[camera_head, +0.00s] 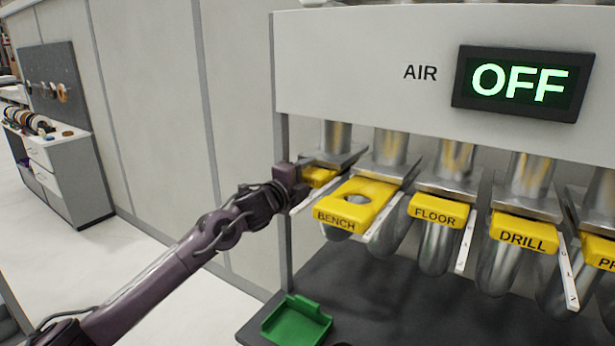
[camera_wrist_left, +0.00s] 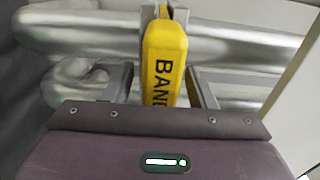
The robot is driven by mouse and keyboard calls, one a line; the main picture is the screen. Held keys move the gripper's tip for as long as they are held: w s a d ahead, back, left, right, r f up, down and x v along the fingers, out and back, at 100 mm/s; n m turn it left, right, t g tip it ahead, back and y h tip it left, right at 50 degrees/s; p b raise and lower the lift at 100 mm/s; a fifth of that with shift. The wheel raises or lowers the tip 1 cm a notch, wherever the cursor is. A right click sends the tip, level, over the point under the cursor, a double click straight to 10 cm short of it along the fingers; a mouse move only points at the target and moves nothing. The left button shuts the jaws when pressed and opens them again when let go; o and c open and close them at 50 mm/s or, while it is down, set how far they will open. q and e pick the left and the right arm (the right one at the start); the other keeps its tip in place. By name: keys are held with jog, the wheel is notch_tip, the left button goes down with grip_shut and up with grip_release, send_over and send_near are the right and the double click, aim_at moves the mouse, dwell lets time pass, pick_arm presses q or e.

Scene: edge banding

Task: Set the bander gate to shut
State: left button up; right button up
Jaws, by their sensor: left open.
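The bander gate's yellow handle (camera_head: 318,176) is the leftmost in the row of gates, partly hidden behind my left gripper (camera_head: 292,182). In the left wrist view the yellow handle (camera_wrist_left: 164,55) shows the letters "BAND", with the rest of its label cut off by the gripper body. My left gripper (camera_wrist_left: 160,90) is open, with one finger on each side of this handle. I cannot tell whether either finger touches it. How far the gate is slid in is hard to tell. My right gripper is not in view.
The bench gate (camera_head: 355,203) sticks out beside it, with a round hole showing. The floor gate (camera_head: 433,211) and drill gate (camera_head: 523,232) follow to the right. A green tray (camera_head: 297,322) lies on the dark shelf below.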

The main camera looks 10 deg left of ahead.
pick_arm(q)
jog(key=shift+s+a+f, duration=0.15)
jog(key=shift+s+a, duration=0.05)
jog(key=shift+s, duration=0.25)
jog(key=b+v, duration=0.2)
jog(key=v, duration=0.4)
jog(key=shift+s+b, duration=0.3)
jog(key=shift+b, duration=0.05)
